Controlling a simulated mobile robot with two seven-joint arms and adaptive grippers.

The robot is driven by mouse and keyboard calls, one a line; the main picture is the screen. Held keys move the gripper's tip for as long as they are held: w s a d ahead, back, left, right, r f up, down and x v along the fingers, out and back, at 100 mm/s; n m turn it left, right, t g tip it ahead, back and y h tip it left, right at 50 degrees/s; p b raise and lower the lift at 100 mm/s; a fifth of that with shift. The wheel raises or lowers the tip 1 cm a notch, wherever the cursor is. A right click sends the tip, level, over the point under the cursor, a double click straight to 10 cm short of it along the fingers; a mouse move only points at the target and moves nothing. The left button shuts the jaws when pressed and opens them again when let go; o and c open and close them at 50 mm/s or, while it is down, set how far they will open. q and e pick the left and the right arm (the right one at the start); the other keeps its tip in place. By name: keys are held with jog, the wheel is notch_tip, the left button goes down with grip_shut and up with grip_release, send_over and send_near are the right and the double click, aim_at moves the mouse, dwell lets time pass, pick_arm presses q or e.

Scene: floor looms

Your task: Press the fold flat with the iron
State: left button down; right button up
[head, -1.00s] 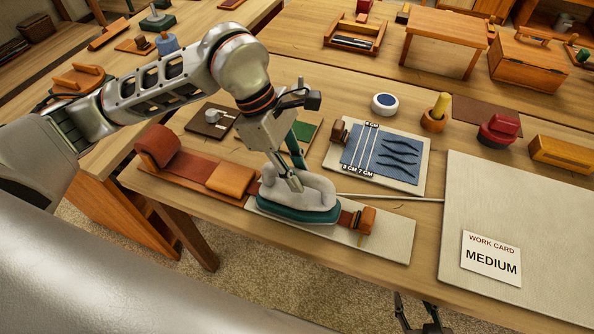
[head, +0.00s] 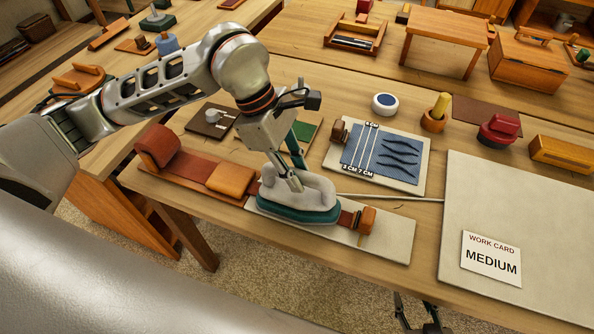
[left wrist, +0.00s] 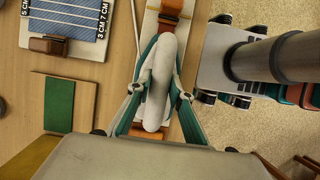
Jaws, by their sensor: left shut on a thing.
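The iron (head: 297,212), with a pale looped handle and a teal base, sits on a pale pressing board (head: 388,240). My left gripper (head: 294,184) is shut on the iron's handle from above. In the left wrist view the handle (left wrist: 158,85) lies between the two fingers of my left gripper (left wrist: 160,97). A red-brown strip (head: 192,168) runs along the board under the iron and shows again at its right side. The part under the iron, with any fold there, is hidden. Dark finger-like parts, apparently my right gripper (head: 420,316), show below the table's front edge.
An orange block (head: 231,180) lies on the strip left of the iron; a wooden clip (head: 366,220) is at its right. A board with blue cloth (head: 382,155) stands behind. A large pale mat (head: 520,195) with a work card (head: 491,258) lies right.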

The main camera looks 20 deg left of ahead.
dwell(0.4)
pick_arm(q)
jog(key=shift+r+p, duration=1)
jog(key=shift+r, duration=0.8)
jog(key=shift+r+p, duration=0.9)
jog(key=shift+r, duration=0.9)
